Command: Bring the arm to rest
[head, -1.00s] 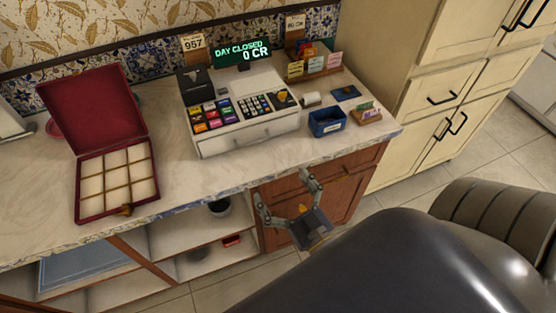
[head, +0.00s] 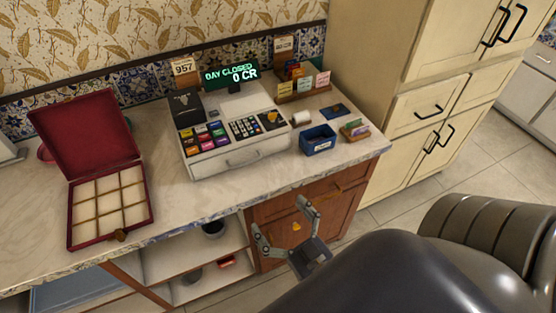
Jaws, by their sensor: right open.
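My right gripper (head: 281,226) hangs in front of the counter's brown cabinet door, below the counter's front edge. Its two grey fingers are spread apart with nothing between them. The dark bulk of my right arm (head: 390,272) fills the lower right of the head view and hides the floor behind it. My left gripper is not in view.
On the counter (head: 180,210) are an open red box (head: 107,205) with empty compartments, a cash register (head: 235,140) reading "DAY CLOSED 0 CR", a blue bin (head: 317,140) and a card holder (head: 355,130). Cream cabinets (head: 415,130) stand at right. Open shelves lie below.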

